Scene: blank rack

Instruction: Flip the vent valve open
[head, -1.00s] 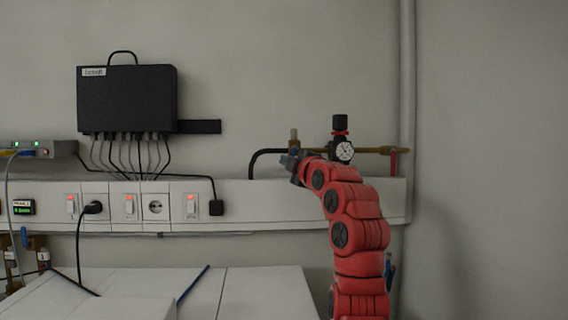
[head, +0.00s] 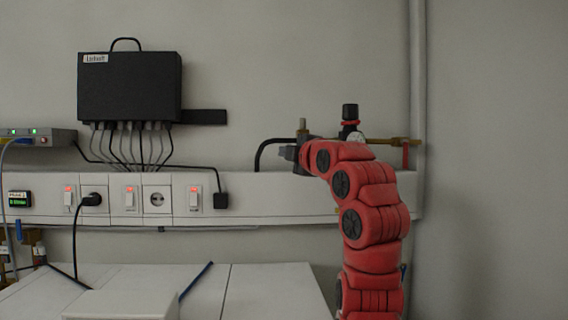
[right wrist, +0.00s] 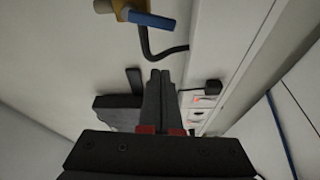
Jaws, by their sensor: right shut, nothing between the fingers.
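A brass valve (head: 303,127) sits on the wall pipe, beside a bent black hose (head: 260,155). In the right wrist view, the brass fitting (right wrist: 124,8) shows at the top with a blue lever (right wrist: 151,20) sticking out to the right. I cannot tell for sure that this is the vent valve. My right gripper (head: 288,153) is just in front of and below the brass valve, partly covering it; the blue lever is hidden in the head view. In the right wrist view the fingers (right wrist: 160,76) are shut and empty, apart from the lever. My left gripper is not in view.
A black regulator knob (head: 349,111) stands behind my right arm, its gauge mostly hidden. A red part (head: 405,156) hangs at the pipe's right end. A white trunking (head: 280,185) with sockets runs below. A black box (head: 130,85) with cables hangs at left.

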